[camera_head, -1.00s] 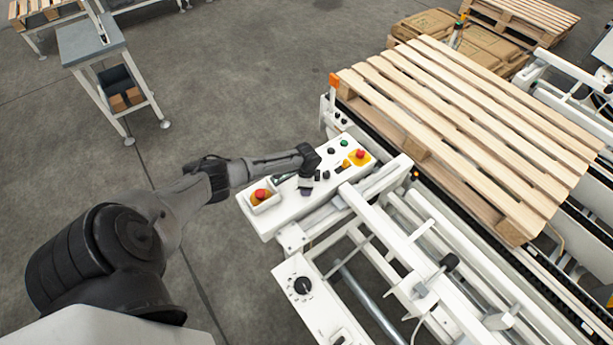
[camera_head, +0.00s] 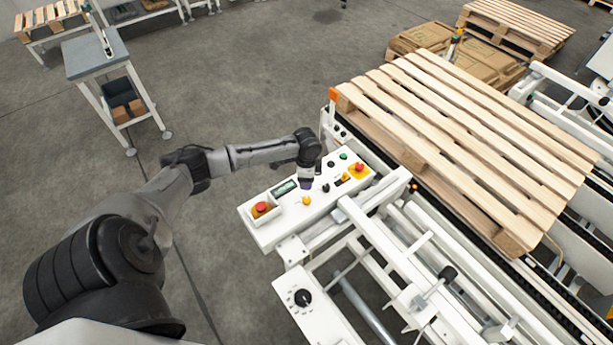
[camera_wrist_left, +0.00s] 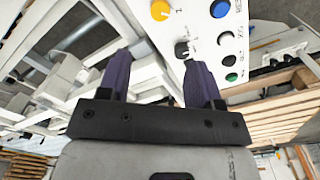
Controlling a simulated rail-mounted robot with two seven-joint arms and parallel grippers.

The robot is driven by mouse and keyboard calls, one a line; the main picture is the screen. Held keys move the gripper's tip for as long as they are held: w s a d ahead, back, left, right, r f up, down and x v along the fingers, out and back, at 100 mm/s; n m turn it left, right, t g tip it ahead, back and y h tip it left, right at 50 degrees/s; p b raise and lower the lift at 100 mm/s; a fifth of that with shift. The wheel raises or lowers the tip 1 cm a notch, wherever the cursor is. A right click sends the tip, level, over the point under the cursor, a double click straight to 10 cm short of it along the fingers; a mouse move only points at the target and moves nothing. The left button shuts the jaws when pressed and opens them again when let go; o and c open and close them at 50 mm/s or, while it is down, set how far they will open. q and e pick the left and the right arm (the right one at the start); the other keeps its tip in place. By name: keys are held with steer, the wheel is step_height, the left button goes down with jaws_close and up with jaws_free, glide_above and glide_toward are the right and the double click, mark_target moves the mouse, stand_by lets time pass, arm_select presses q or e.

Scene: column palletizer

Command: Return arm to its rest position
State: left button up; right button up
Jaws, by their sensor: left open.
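My left arm comes in from the left in the head view and reaches over the white control panel (camera_head: 275,228). My left gripper (camera_head: 306,184) points down above the panel, close to a yellow knob (camera_head: 306,201). In the left wrist view the two dark purple fingers of the gripper (camera_wrist_left: 158,75) stand apart with nothing between them. The yellow knob (camera_wrist_left: 160,10) lies beyond the fingertips there, apart from them. My right gripper is not in view.
The panel carries two red emergency buttons, one at its left end (camera_head: 262,208) and one at its right (camera_head: 359,168). A wooden pallet (camera_head: 470,140) lies on the conveyor at the right. A grey-topped stand (camera_head: 95,52) is at upper left. Open floor (camera_head: 230,90) lies between.

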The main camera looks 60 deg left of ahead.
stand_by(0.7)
arm_select(q)
steer(key=w+d+r+n+t+y, duration=0.1)
steer(key=w+d+r+t+y, duration=0.25)
steer(key=r, duration=0.45)
steer(key=s+d+r+t, duration=0.1)
steer(key=d+r+t, duration=0.15)
steer(key=d, duration=0.45)
steer(key=s+d+r+t, duration=0.1)
steer(key=d+r, duration=0.2)
steer(key=d, duration=0.4)
steer(key=s+d+f+n+h, duration=0.2)
steer(key=s+d, duration=0.7)
steer(key=s, duration=0.2)
steer(key=s+d+f+n+g+h, duration=0.3)
steer(key=s+f, duration=0.4)
steer(key=s, duration=0.6)
step_height(320, 180, up, 21)
steer(key=m+y+p, duration=0.1)
steer(key=p, duration=2)
steer(key=shift+d+f, duration=0.15)
steer(key=shift+d, duration=0.05)
